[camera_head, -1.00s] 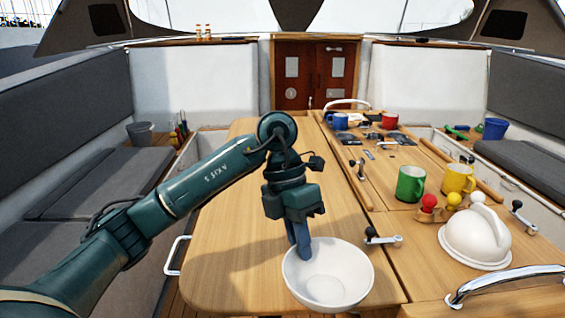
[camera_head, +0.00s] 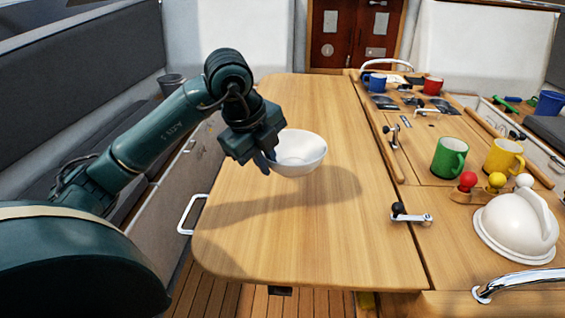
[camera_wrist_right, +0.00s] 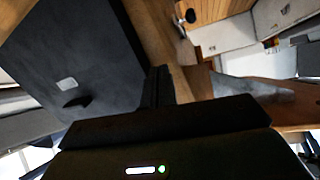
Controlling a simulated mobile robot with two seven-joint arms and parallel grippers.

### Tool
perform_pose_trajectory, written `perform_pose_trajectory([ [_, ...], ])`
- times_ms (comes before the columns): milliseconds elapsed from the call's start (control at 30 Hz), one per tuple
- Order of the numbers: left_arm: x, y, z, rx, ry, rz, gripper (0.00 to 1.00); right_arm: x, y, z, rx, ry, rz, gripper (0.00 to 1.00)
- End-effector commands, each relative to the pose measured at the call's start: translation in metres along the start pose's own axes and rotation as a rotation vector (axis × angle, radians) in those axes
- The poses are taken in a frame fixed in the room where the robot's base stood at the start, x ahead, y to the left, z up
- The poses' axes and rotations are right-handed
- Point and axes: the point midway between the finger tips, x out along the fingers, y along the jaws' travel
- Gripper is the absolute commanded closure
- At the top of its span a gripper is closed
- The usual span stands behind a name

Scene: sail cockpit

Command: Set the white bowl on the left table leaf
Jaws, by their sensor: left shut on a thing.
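The white bowl (camera_head: 302,152) is held up by my left gripper (camera_head: 265,162) in the head view. The fingers are shut on the bowl's left rim, and the bowl is nearly upright. It hangs above the left table leaf (camera_head: 290,235), with its shadow on the wood below and to the right. The leaf is bare wood. My right gripper (camera_wrist_right: 159,86) shows in the right wrist view as dark fingers close together, with nothing seen between them. It is out of the head view.
The table's middle part holds a green mug (camera_head: 449,157), a yellow mug (camera_head: 502,158), a white domed object (camera_head: 516,228) and colored knobs (camera_head: 467,181). A small latch (camera_head: 410,215) sits at the leaf's right edge. A metal handle (camera_head: 188,215) stands left of the leaf.

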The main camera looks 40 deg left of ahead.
Motion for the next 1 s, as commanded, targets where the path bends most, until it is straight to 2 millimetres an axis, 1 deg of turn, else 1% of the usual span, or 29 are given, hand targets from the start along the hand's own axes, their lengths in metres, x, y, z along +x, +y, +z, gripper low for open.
perform_pose_trajectory([
  [33,0.009,0.004,0.000,0.000,0.000,0.002,1.00,0.000,0.000,0.000,-0.001,0.000,-0.001,1.00],
  [100,0.018,0.007,-0.001,0.002,0.001,0.000,1.00,0.000,-0.001,0.000,-0.001,0.002,-0.002,1.00],
  [267,0.031,0.012,-0.001,0.003,0.002,-0.002,1.00,-0.001,-0.001,-0.002,-0.001,0.006,-0.003,1.00],
  [400,0.052,0.020,-0.002,0.002,0.002,0.001,1.00,-0.001,-0.001,-0.003,-0.001,0.007,-0.003,1.00],
  [500,0.061,0.023,-0.002,0.003,0.002,-0.002,1.00,-0.001,-0.001,-0.003,-0.002,0.007,-0.003,1.00],
  [867,0.066,0.024,-0.002,0.004,0.002,-0.005,1.00,0.002,-0.001,0.001,-0.002,0.005,-0.003,1.00],
  [900,0.067,0.025,-0.002,0.004,0.002,-0.002,0.89,0.002,-0.001,0.001,-0.003,0.007,-0.004,1.00],
  [1000,0.066,0.025,-0.002,0.004,0.002,-0.001,0.81,0.002,-0.001,-0.001,-0.003,0.007,-0.004,1.00],
])
